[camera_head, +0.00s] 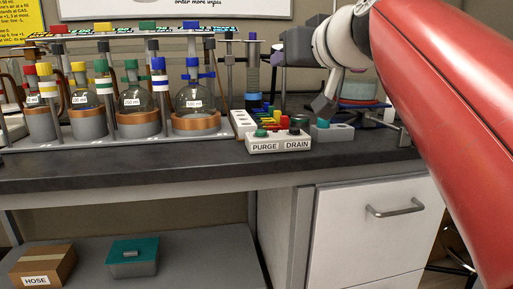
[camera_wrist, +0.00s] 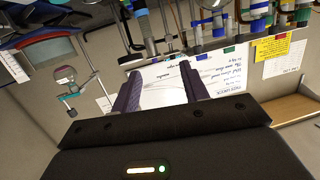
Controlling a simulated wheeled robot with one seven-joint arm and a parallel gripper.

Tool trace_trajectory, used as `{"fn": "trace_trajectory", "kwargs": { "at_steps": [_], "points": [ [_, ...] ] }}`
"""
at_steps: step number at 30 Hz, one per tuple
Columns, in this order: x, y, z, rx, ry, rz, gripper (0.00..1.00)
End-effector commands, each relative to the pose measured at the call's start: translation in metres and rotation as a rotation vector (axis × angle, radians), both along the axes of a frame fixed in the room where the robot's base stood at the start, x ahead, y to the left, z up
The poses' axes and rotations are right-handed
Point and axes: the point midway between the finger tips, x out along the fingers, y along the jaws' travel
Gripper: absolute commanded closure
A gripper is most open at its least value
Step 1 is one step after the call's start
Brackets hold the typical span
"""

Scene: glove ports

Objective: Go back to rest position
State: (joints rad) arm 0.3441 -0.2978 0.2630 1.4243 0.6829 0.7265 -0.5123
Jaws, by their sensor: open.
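My gripper (camera_wrist: 162,88) shows in the wrist view with its two dark purple fingers apart. Nothing is held between them; a white printed sheet (camera_wrist: 215,72) shows beyond. In the head view, my red and white arm reaches in from the right, with its grey end above the right part of the bench. The fingers are hard to make out there.
A dark bench (camera_head: 150,167) carries a rack of round flasks (camera_head: 138,108) at left. A PURGE/DRAIN button box (camera_head: 279,144) stands near the front edge, with a grey box with a teal button (camera_head: 331,133) beside it. A HOSE box (camera_head: 42,267) and teal-topped box (camera_head: 132,258) sit below.

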Motion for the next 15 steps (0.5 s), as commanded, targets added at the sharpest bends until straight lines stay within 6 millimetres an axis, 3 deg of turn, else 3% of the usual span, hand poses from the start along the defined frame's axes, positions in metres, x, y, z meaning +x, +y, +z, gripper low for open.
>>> {"fn": "trace_trajectory", "kwargs": {
  "at_steps": [8,11,15],
  "points": [
    [-0.031,-0.013,-0.097,-0.038,0.237,-0.071,0.55],
    [-0.055,-0.025,-0.150,-0.059,0.361,-0.113,0.55],
    [-0.104,-0.047,-0.241,-0.095,0.564,-0.183,0.55]
  ]
}}
